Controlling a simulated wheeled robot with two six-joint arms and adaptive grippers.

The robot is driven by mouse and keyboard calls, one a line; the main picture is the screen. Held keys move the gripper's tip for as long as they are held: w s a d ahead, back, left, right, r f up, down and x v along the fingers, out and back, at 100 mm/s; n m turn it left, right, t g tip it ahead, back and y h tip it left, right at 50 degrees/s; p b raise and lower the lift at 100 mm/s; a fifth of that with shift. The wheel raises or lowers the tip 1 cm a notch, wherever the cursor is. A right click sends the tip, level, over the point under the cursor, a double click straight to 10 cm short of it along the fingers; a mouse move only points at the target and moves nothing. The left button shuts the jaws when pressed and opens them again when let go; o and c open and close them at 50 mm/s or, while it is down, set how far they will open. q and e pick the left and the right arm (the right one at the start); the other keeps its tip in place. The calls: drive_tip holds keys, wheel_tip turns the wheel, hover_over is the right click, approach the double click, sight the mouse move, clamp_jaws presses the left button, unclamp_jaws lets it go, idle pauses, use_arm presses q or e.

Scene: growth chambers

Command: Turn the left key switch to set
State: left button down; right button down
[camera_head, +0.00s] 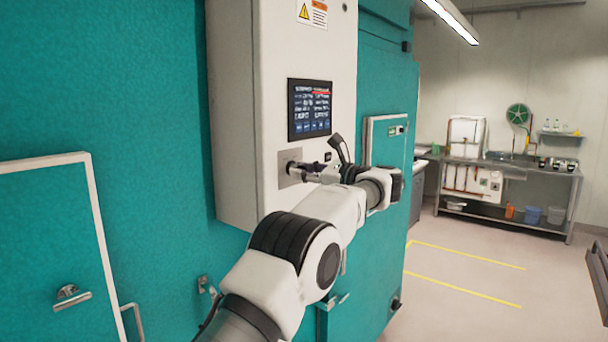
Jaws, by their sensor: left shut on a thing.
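The left key switch (293,165) sits on a small metal plate (286,180) on the front of the white control box, below its screen. My left gripper (303,170) is at the switch and shut on it. The gripper and wrist hide part of the switch, so I cannot tell which position it points to. My left arm reaches in from the bottom of the view. My right gripper is not in view.
The white control box (232,120) with a dark screen (309,108) is mounted on a teal chamber wall (110,90). A white-framed door (60,260) is at left. A metal bench (510,172) stands at the back right. The floor with yellow lines (465,255) is clear.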

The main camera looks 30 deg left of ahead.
use_arm(q)
drive_tip(key=shift+m, duration=0.8)
drive_tip(key=m, duration=0.2)
drive_tip(key=shift+r+m, duration=0.1)
drive_tip(key=shift+m, duration=0.3)
drive_tip(key=m, duration=0.5)
drive_tip(key=shift+s+r, duration=0.1)
drive_tip(key=c, duration=1.3)
unclamp_jaws()
drive_tip(key=shift+a, duration=0.1)
drive_tip(key=d, duration=1.2)
drive_tip(key=shift+s, duration=0.4)
